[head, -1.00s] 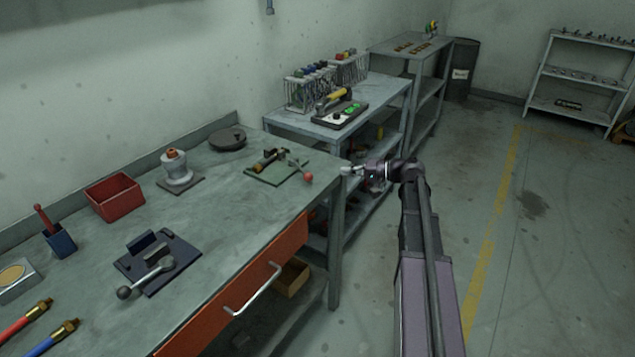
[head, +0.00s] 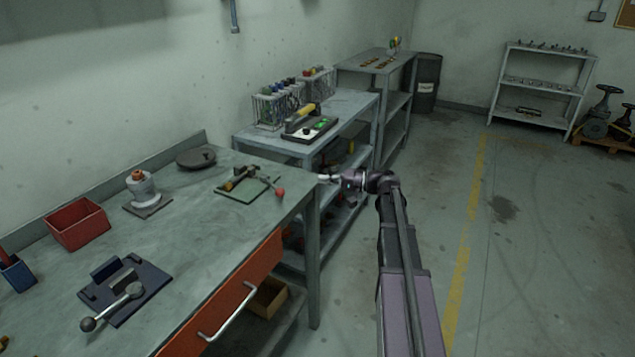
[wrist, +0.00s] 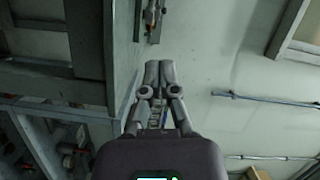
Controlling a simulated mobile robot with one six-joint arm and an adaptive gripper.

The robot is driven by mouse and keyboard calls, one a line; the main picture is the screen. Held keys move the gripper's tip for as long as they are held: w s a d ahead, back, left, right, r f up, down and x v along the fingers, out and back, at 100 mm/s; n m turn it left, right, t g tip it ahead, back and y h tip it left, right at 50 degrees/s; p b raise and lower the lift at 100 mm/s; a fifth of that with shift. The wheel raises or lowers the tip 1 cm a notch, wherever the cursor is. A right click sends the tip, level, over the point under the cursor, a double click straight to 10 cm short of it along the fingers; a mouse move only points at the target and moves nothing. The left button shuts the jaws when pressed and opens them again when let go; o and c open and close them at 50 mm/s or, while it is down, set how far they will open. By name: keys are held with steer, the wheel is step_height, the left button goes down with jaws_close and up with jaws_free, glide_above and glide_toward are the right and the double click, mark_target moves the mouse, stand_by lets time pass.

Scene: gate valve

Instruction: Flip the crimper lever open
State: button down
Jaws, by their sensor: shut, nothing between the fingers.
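Two fixtures on the near bench have levers; I cannot tell for certain which is the crimper. One is a fixture on a green plate (head: 247,188) near the bench's far right corner, with a lever ending in a red ball (head: 280,192). The other is a dark blue plate (head: 128,290) with a metal lever (head: 112,305) lying across it, ending in a dark ball. My gripper (head: 322,178) is beside the far right corner, right of the red ball and apart from it. In the wrist view my gripper (wrist: 158,72) is shut and empty.
The near bench (head: 215,265) also holds a red bin (head: 77,224), a white-and-orange device (head: 141,188) and a dark disc (head: 196,158). A second bench (head: 360,103) with a yellow-handled device (head: 306,122) stands behind. The floor to the right (head: 520,270) is clear.

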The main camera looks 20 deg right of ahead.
glide_toward(271, 183)
steer(key=w, duration=0.1)
steer(key=w+a, duration=0.1)
steer(key=w, duration=0.1)
steer(key=shift+w+a+r, duration=0.2)
steer(key=shift+w+r, duration=0.1)
steer(key=shift+r, duration=0.1)
steer(key=shift+s+a+f+b, duration=0.25)
steer(key=shift+s+a+b, duration=0.2)
steer(key=shift+s+a, duration=0.45)
steer(key=shift+s+a+f, duration=0.1)
steer(key=shift+s+a, duration=0.3)
steer(key=shift+s, duration=0.2)
steer(key=shift+s, duration=0.15)
